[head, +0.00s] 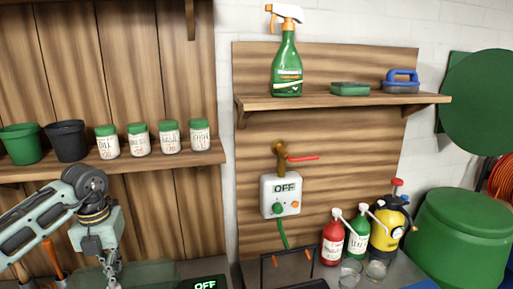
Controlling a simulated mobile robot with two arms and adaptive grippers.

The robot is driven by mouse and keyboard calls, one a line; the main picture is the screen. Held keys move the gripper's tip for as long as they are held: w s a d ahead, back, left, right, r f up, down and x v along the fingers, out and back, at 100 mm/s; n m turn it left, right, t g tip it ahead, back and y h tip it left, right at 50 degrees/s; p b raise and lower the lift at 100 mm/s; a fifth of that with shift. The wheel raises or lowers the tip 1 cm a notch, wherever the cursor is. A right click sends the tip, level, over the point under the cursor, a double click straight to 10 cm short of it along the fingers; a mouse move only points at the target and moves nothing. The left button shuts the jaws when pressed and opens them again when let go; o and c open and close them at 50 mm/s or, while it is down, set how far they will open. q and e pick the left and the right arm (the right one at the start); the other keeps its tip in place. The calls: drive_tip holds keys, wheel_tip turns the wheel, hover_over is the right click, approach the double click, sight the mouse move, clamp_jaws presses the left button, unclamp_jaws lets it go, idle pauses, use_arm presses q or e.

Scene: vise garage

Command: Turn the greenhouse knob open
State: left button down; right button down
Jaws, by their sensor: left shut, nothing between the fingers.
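A white control box (281,196) hangs on the wooden wall panel under a brass tap. Its display reads OFF. A round green knob (278,208) sits at its lower left, with a small orange button beside it. A green hose runs down from the box. I cannot tell for certain that this is the greenhouse knob. My left gripper (112,277) is at the lower left, well to the left of and below the box, pointing down. It is shut and empty. My right gripper is not in view.
The brass tap (281,150) has a red lever. A shelf (335,101) above holds a spray bottle (287,68) and sponges. Red, green and yellow bottles stand below right. Several labelled jars and two pots line the left shelf. Another OFF display (205,285) shows at the bottom edge.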

use_arm(q)
drive_tip(key=shift+s+d+f, duration=0.1)
drive_tip(key=shift+s+f, duration=0.2)
drive_tip(key=shift+f, duration=0.15)
drive_tip(key=shift+w+d+p, duration=0.1)
drive_tip(key=shift+d+p, duration=0.15)
drive_tip(key=shift+p, duration=0.25)
drive_tip(key=shift+w+d+r, duration=0.1)
drive_tip(key=shift+w, duration=0.15)
drive_tip(key=shift+w+r, duration=0.15)
drive_tip(key=shift+w, duration=0.05)
drive_tip(key=shift+w+r+p, duration=0.15)
drive_tip(key=shift+r+p, duration=0.4)
drive_tip(key=shift+p, duration=0.2)
wheel_tip(320, 180, up, 5)
drive_tip(key=p, duration=0.3)
drive_tip(key=shift+f, duration=0.1)
